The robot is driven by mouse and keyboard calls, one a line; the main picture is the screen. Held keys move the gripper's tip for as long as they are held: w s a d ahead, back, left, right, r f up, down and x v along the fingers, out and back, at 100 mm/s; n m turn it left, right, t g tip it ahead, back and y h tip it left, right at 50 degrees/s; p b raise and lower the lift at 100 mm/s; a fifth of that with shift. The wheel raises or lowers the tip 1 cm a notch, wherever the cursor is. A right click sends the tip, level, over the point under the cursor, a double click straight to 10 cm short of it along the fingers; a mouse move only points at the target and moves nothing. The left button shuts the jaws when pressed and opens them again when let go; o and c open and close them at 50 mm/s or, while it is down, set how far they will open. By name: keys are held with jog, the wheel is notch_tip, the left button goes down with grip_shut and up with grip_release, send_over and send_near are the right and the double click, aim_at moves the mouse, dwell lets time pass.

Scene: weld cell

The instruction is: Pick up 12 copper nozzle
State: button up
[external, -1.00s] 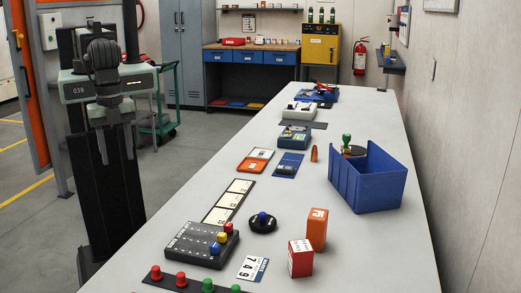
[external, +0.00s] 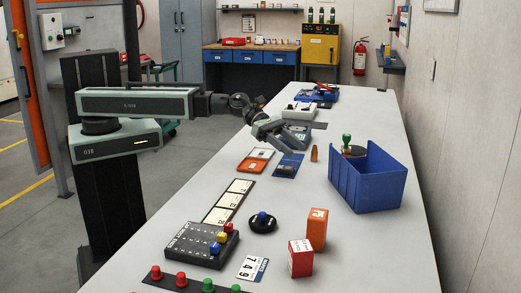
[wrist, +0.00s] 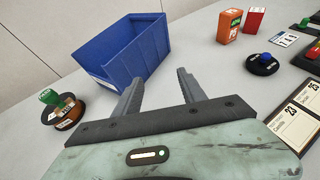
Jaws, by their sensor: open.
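A small copper-coloured cone (external: 314,153), which looks like the copper nozzle, stands upright on the bench left of the blue bin in the external view. No number can be read on it. My gripper (external: 293,146) is over the bench, just left of the cone and above the blue tray. Its jaws are open and empty. In the wrist view my two gripper fingers (wrist: 159,77) are spread with bare bench between them. I cannot make out the cone in that view.
The blue bin (external: 345,188) stands right of the cone; it also shows in the wrist view (wrist: 115,58). A green-handled stamp (external: 347,143) is behind it. A blue tray (external: 286,168) and orange tray (external: 252,167) lie left. Orange (external: 317,229) and red boxes (external: 301,258) stand nearer.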

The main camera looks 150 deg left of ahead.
aim_at(314, 161)
jog(key=s+a+f+n+y+b, duration=0.1)
jog(key=s+a+f, duration=0.1)
jog(key=s+a, duration=0.2)
jog(key=s+a+f+n+g+y+b, duration=0.1)
jog(key=s+a+f, duration=0.1)
jog(key=s+a, duration=0.2)
jog(key=s+a+f+n+y+b, duration=0.1)
jog(key=s+a+f+b, duration=0.1)
jog(key=s+a, duration=0.2)
jog(key=shift+s+a+f+g, duration=0.15)
jog(key=shift+s+f, duration=0.05)
jog(key=shift+s, duration=0.7)
jog(key=shift+s+a+f+g, duration=0.15)
jog(key=shift+s, duration=0.75)
jog(key=shift+b+x, duration=0.5)
jog(key=shift+x, duration=0.9)
jog(key=b+x, duration=0.2)
jog(key=x, duration=0.2)
jog(key=shift+w+a+f, duration=0.1)
jog(key=shift+a+f, duration=0.15)
jog(key=shift+f, duration=0.1)
jog(key=shift+w+a, duration=0.1)
jog(key=shift+w, duration=0.15)
grip_shut()
